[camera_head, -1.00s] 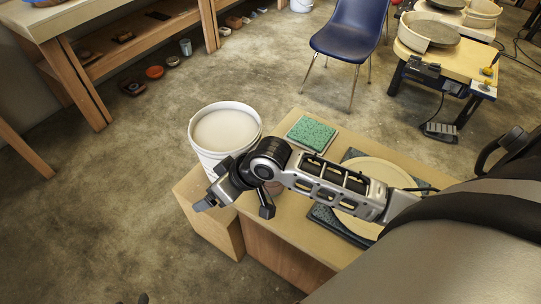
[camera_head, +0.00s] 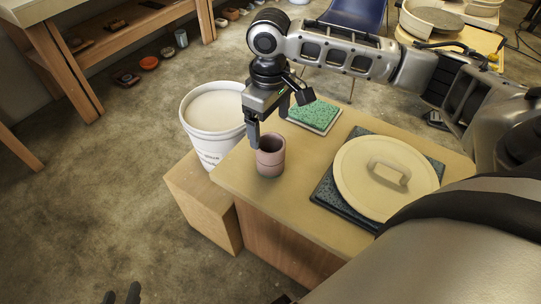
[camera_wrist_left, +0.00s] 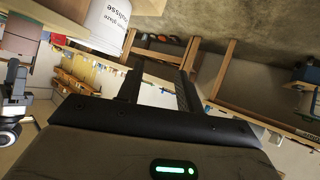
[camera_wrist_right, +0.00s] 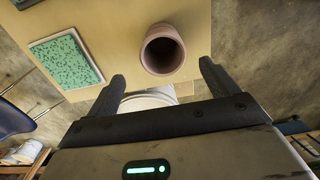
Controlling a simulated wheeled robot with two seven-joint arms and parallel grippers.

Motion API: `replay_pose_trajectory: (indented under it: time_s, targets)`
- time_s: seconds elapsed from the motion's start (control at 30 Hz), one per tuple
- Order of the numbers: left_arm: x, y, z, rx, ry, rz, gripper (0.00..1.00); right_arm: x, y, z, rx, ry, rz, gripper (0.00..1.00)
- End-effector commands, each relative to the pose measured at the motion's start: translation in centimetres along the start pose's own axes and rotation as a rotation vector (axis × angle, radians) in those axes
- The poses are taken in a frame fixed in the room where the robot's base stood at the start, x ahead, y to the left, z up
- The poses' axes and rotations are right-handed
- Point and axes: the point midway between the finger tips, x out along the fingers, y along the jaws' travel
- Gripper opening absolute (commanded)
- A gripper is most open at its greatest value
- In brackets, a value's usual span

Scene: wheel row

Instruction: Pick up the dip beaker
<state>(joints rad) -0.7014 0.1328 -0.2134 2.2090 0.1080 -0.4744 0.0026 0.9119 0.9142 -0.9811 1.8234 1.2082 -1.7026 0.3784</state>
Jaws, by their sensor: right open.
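The dip beaker, a small dusty-pink cup (camera_head: 270,160), stands upright on the wooden table (camera_head: 290,205) near its left edge. In the right wrist view, the beaker (camera_wrist_right: 168,65) shows its open mouth, just beyond the fingertips and centred across the gap. My right gripper (camera_head: 268,122) is open and empty, pointing down just above and behind the beaker. It also shows open in the right wrist view (camera_wrist_right: 162,75). My left gripper (camera_head: 122,296) is low at the bottom left, away from the table. In the left wrist view its fingers (camera_wrist_left: 157,85) are apart with nothing between them.
A white bucket (camera_head: 212,125) stands on a wooden block (camera_head: 203,200) beside the table's left end. A green speckled sponge-like slab (camera_head: 315,115) and a round cream lid (camera_head: 365,195) on a dark mat (camera_head: 325,190) lie on the table.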

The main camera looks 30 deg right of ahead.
Motion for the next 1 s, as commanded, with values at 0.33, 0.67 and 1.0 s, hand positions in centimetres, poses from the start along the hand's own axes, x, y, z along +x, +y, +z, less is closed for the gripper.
replay_pose_trajectory:
  time_s: [0.33, 0.67, 1.0]
  targets:
    - [0.0, 0.0, -0.2, 0.007, 0.018, 0.002, 0.36, 3.9, -0.1, 0.0, -0.002, 0.001, 0.0, 0.87]
    - [0.4, 0.0, 0.5, 0.012, 0.019, 0.003, 0.36, 8.2, -0.5, 0.5, -0.002, 0.002, 0.001, 0.87]
    - [0.2, 0.1, 0.0, 0.014, 0.03, 0.006, 0.36, 8.7, -0.5, 0.5, -0.003, 0.002, 0.001, 0.79]
